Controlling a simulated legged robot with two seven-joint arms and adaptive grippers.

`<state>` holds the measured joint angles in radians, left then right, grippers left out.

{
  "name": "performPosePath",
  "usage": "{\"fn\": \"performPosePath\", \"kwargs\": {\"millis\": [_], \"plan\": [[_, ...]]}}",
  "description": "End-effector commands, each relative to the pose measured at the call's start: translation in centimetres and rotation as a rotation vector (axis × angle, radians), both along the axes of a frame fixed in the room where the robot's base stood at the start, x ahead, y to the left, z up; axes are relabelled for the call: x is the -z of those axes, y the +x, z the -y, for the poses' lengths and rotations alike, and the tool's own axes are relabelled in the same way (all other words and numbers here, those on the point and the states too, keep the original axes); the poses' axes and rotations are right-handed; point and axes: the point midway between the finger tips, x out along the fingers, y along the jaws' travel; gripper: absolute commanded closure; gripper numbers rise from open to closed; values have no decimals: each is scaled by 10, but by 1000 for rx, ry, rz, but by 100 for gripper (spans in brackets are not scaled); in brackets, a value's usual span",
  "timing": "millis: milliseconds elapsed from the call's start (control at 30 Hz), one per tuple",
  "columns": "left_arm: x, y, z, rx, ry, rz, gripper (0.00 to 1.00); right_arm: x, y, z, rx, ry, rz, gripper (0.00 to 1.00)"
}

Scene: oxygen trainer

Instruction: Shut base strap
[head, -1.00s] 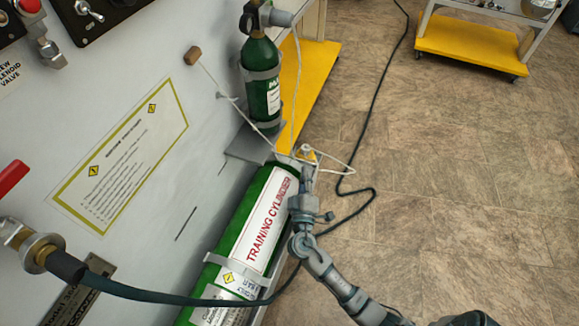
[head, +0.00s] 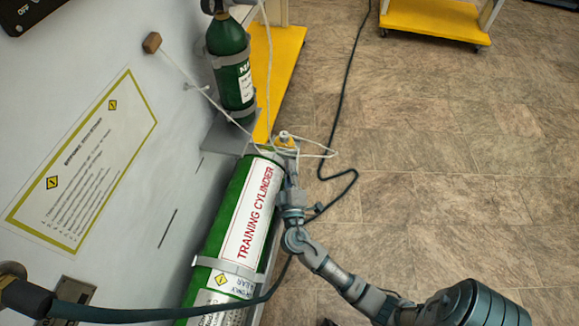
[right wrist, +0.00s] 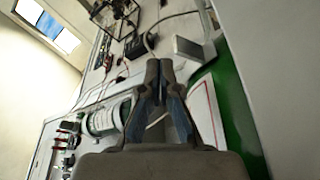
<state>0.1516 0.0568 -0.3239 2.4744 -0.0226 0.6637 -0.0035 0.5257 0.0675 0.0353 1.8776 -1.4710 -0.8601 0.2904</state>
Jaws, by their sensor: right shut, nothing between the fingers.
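The large green training cylinder (head: 213,235) stands against the grey panel, with a red-lettered white label. A grey strap (head: 225,267) crosses it below the label. Its right end runs to the cylinder's side near my arm, and I cannot tell whether it is fastened. My right gripper (head: 285,155) is beside the cylinder's far end, close to a thin white cord. In the right wrist view the right gripper (right wrist: 160,68) has its fingers together and empty, with the green cylinder (right wrist: 235,105) to its right. My left gripper is out of view.
A smaller green cylinder (head: 230,65) stands strapped on a grey bracket beyond the large one. A dark hose (head: 130,314) crosses in front of the large cylinder. A black cable (head: 338,130) lies on the floor. The floor to the right is open up to a yellow cart (head: 430,20).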

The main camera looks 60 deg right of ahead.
Motion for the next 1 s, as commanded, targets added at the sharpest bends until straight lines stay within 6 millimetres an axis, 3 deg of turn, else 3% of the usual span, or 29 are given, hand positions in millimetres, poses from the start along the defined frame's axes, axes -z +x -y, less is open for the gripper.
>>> {"fn": "performPosePath", "kwargs": {"millis": [600,1000], "plan": [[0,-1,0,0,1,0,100,22,-67,-83,-1,3,-3,100],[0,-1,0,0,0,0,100,24,-73,-90,0,3,-1,100]]}}
